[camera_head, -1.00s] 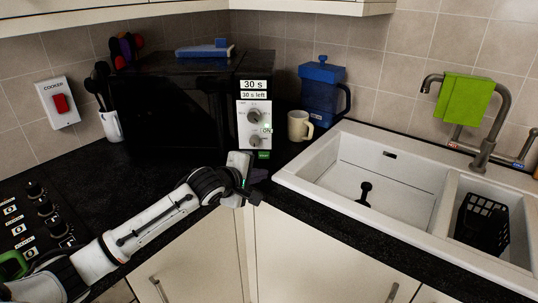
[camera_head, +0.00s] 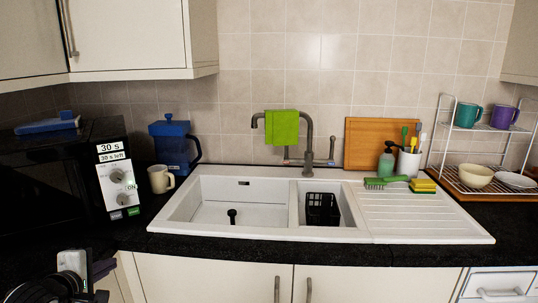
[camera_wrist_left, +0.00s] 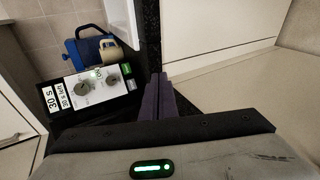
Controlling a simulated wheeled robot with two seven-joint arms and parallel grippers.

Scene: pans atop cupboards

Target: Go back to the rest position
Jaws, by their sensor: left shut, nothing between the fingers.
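My left gripper (camera_head: 104,267) shows at the lower left of the head view, in front of the worktop edge and below the microwave. Its dark purple fingers are together and hold nothing. The closed fingers also show in the left wrist view (camera_wrist_left: 160,100), with the microwave panel off to the left and apart from them. The microwave (camera_head: 118,184) has labels reading "30 s", "30 s left" and "ON". My right gripper is in neither view.
A cream mug (camera_head: 159,179) and a blue jug (camera_head: 172,147) stand right of the microwave. The white sink (camera_head: 190,234) fills the middle, with a tap (camera_head: 309,140) and green cloth (camera_head: 282,127). A dish rack (camera_head: 447,140) stands at right. Cupboards (camera_head: 215,282) are below.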

